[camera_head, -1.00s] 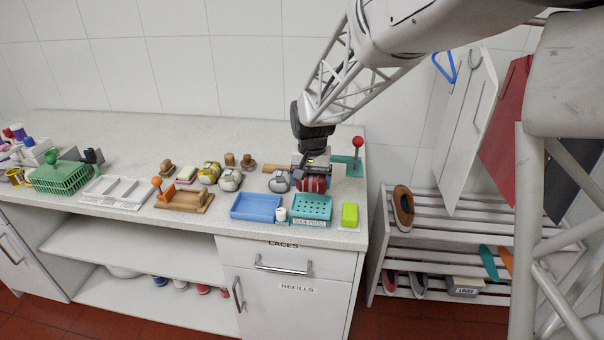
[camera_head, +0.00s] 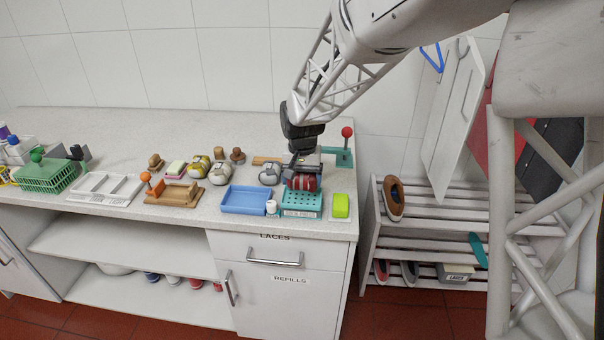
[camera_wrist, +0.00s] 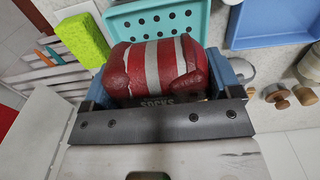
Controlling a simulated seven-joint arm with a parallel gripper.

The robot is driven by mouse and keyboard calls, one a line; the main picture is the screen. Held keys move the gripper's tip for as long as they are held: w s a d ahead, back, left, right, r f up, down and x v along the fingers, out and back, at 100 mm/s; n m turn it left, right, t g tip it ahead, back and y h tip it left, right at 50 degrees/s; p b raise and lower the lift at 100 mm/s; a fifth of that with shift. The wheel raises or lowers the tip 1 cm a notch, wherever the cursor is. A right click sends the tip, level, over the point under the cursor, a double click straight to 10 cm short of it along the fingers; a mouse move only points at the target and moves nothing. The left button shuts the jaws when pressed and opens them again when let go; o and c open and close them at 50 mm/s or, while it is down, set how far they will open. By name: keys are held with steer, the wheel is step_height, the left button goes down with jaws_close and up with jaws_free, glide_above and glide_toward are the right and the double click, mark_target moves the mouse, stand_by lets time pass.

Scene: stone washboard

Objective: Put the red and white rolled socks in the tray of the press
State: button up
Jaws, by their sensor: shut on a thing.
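The red and white rolled socks (camera_head: 302,182) are in my gripper (camera_head: 303,174), which is shut on them. In the wrist view the socks (camera_wrist: 155,66) lie between the two blue fingers of my gripper (camera_wrist: 160,85), with a dark label reading "SOCKS" partly showing. The teal press tray (camera_head: 302,206), with holes in its floor, is at the counter's front. In the head view the socks are over the tray's back part; I cannot tell whether they touch it. In the wrist view the tray (camera_wrist: 150,20) shows just beyond the socks. The press's teal stand with red-knobbed lever (camera_head: 346,145) stands behind right.
A blue tray (camera_head: 245,201) and a small white bottle (camera_head: 272,207) are left of the press tray. A green sponge (camera_head: 341,206) is to its right, near the counter edge. Grey rolled socks (camera_head: 269,173) lie behind left. A wooden press (camera_head: 173,193) stands farther left.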

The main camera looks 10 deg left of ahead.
steer(key=shift+f, duration=2)
steer(key=o, duration=0.8)
steer(key=shift+r, duration=3.9)
